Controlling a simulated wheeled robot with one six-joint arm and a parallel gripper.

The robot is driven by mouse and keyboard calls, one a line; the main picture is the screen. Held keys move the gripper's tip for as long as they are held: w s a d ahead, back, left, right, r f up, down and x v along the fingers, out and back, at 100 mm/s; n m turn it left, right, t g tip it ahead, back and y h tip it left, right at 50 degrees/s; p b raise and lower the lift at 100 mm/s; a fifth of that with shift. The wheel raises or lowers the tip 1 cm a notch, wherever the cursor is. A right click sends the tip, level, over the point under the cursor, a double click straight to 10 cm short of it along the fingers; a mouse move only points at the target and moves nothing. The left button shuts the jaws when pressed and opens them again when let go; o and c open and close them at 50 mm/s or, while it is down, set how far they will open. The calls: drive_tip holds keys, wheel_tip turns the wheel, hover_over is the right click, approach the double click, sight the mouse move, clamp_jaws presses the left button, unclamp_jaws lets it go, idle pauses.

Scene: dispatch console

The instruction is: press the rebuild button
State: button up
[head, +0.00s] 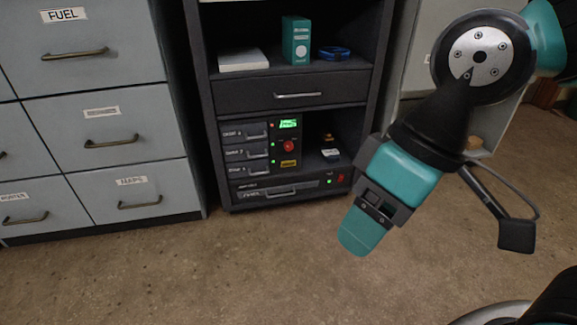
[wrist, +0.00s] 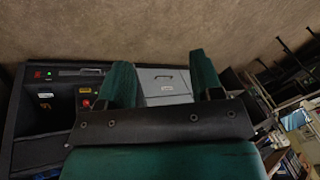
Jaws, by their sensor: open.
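A round red button (head: 289,146) sits on the dark console unit (head: 270,165) low in the cabinet, between a green lit display (head: 289,124) above and a small yellow label (head: 288,163) below. The label is too small to read, so I cannot confirm this is the rebuild button. It also shows in the wrist view (wrist: 86,103), upside down, beside my left finger. My gripper (head: 360,232) points down in front and to the right of the console, apart from it. In the wrist view its two fingers (wrist: 160,66) are spread, with nothing between them.
Drive bays (head: 246,150) with green lights line the console's left side. A red switch (head: 341,178) is on the lower unit. Grey file cabinets (head: 85,120) stand left. The floor in front is clear.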

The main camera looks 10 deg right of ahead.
idle(0.4)
clamp_jaws()
idle(1.6)
